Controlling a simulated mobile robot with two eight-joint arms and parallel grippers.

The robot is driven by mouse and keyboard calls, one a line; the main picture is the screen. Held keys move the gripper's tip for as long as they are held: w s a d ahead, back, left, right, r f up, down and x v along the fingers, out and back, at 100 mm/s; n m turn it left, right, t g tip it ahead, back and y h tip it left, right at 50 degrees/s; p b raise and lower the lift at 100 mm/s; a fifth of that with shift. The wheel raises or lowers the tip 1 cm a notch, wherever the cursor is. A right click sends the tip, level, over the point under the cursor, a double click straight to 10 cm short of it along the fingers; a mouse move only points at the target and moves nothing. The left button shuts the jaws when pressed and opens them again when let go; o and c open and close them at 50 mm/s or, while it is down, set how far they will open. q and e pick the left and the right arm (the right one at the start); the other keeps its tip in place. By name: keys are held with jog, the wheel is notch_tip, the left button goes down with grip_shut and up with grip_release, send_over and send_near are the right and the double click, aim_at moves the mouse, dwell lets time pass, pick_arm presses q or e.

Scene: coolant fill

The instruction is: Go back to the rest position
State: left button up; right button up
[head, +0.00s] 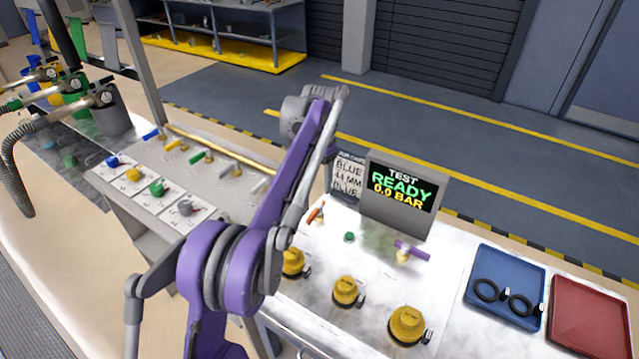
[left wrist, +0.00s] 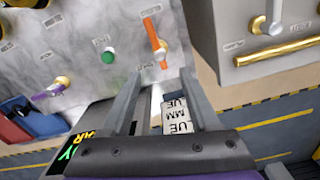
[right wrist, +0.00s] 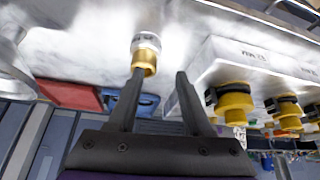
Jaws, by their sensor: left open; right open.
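My left arm crosses the middle of the head view, but I cannot make out its fingers clearly there. In the left wrist view my left gripper (left wrist: 157,75) is open and empty. An orange valve handle (left wrist: 154,36) lies beyond its fingertips, apart from them. The printed card (left wrist: 178,118) shows close beside the right finger. My right gripper (right wrist: 160,75) is open in the right wrist view, with nothing between its fingers. A white-collared brass fitting (right wrist: 146,52) shows just past its left finger; I cannot tell whether they touch. My right gripper does not show in the head view.
The test display (head: 400,193) reads "READY 0.0 BAR" at the back of the bench. Yellow couplings (head: 407,325) stand along the front. A purple handle (head: 412,250) is behind them. A blue tray (head: 505,312) with two black rings and a red tray (head: 590,320) lie right.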

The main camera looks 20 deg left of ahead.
dwell(0.3)
pick_arm(q)
jog(key=s+d+r+n+t, duration=0.1)
jog(key=s+d, duration=0.2)
jog(key=s, duration=0.4)
jog(key=s+d+n+t, duration=0.15)
jog(key=s+d, duration=0.25)
jog(key=s, duration=0.4)
jog(key=s+d+f+n+t, duration=0.1)
jog(key=s+f, duration=0.4)
jog(key=s, duration=0.3)
jog(key=s+d+f+t, duration=0.2)
jog(key=s+f, duration=0.3)
jog(key=s, duration=0.4)
jog(key=shift+d+f+n, duration=0.15)
jog(key=shift+f+n, duration=0.1)
jog(key=shift+n, duration=0.1)
